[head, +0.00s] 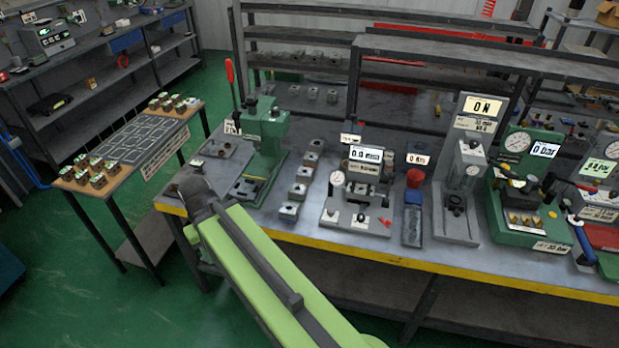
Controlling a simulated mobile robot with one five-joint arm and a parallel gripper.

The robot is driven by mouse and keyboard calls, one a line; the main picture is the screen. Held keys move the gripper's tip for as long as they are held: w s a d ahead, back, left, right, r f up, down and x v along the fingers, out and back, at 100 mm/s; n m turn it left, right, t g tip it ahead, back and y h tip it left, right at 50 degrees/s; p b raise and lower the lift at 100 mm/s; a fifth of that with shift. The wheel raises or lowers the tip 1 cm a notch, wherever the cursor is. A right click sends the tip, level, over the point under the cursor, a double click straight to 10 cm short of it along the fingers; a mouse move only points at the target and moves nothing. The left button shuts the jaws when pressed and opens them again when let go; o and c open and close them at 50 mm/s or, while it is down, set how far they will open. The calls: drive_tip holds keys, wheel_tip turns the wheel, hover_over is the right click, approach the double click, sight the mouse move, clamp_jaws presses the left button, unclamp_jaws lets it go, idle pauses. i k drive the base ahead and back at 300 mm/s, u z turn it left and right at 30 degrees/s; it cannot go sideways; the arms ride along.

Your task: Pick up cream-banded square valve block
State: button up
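Several small square metal valve blocks stand in a column on the grey workbench (400,250), among them a front block (289,211) and one behind it (298,191). A cream band cannot be made out on any of them at this size. More small blocks with pale green tops stand on the side table, in a front-left group (92,172) and a back group (174,103). My green arm reaches from the bottom of the picture to the bench's left front corner. My gripper (197,188) is at its dark far end there, left of the column; its fingers cannot be made out.
A green press (263,130) with a red-handled lever stands behind my arm's end. Gauge stations (358,185), a red-topped cylinder (415,178) and a grey column unit (462,180) fill the bench to the right. Shelves (300,60) stand behind. Green floor is free at left.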

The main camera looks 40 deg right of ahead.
sight(307, 179)
drive_tip(key=z, duration=0.1)
drive_tip(key=i, duration=1)
drive_tip(key=u, duration=0.1)
